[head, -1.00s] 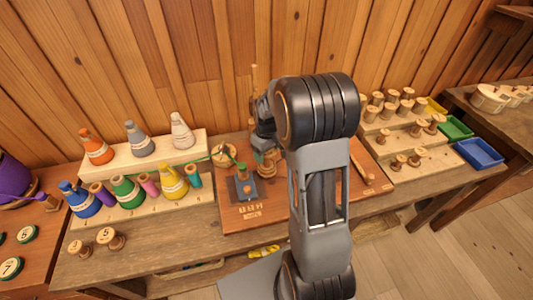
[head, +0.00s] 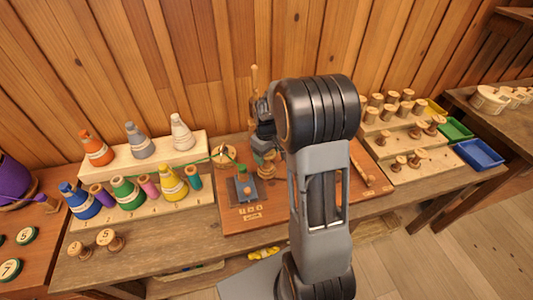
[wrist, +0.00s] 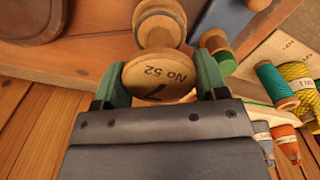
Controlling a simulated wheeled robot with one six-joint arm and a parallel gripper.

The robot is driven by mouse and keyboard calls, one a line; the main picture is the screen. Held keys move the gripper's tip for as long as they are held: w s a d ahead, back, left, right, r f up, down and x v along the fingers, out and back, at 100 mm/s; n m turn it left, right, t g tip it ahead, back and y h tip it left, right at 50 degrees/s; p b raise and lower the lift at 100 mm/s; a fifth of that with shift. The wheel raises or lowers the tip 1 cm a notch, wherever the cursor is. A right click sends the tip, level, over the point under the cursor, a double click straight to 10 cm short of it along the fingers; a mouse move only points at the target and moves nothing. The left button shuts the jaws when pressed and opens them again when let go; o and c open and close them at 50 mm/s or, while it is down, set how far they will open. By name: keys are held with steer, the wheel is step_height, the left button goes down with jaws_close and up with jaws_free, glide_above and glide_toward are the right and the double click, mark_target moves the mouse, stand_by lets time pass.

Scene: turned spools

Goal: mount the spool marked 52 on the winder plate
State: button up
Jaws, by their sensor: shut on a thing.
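The spool marked No 52 (wrist: 160,75) is pale turned wood, its marked round face toward the wrist camera. My gripper (wrist: 158,88) is shut on this spool, one green-sided finger at each side. More turned wood (wrist: 158,22) shows just beyond the face; I cannot tell if it is the same spool. In the head view, turned wood (head: 265,168) shows below my gripper (head: 264,150), whose fingertips are mostly hidden.
A stepped rack (head: 150,210) with coloured thread cones is on the left. A stepped rack of wooden spools (head: 420,160) is on the right, beside green and blue trays (head: 480,153).

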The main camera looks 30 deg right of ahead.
steer(key=shift+f+b, duration=0.45)
steer(key=shift+f, duration=0.15)
steer(key=o, duration=0.7)
steer(key=shift+c, duration=0.2)
steer(key=shift+r, duration=0.1)
steer(key=shift+r+p, duration=4.15)
steer(key=shift+r, duration=1.35)
